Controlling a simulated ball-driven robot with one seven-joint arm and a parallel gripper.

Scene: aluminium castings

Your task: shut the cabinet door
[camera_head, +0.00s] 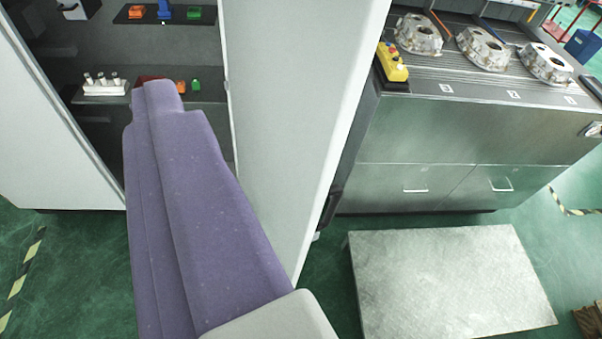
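The cabinet stands at the left, with its white left panel (50,130) and its dark interior showing, so it is open. The white cabinet door (295,100) stands swung out from the right side of the opening, towards me. Its lower part is hidden behind my arm. My purple gripper (157,86) points into view in front of the opening, left of the door. It overlaps the lower shelf in the picture; I cannot tell how deep it reaches. Nothing is seen held. Whether its fingers are apart cannot be made out.
Shelves hold small orange, blue and green items (165,11) and a white block with pegs (103,84). Right of the door stands a steel workbench (440,130) with castings (482,48) and a yellow control box (392,62). A metal platform (450,280) lies before it. Green floor is clear at lower left.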

